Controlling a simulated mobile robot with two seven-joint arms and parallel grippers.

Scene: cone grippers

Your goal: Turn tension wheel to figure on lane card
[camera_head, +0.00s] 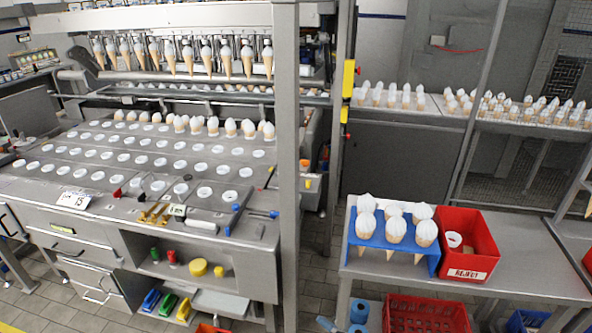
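A white card (75,199) with dark print stands at the front left edge of the machine's table; its lower line looks like 15, and the upper line is too small to read. Brass-coloured fittings (155,213) lie at the front middle of the table, beside a small pale label or display (177,210) whose figure I cannot read. A tension wheel cannot be clearly picked out among these small parts. Neither of my grippers shows in the head view.
The machine table (60,176) has rows of white-rimmed holes, with cones hanging above. A grey post (286,150) stands in front. At right, a blue rack (378,240) of cones and a red reject bin (466,250) stand on a bench (530,262). Tools lie on the lower shelf.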

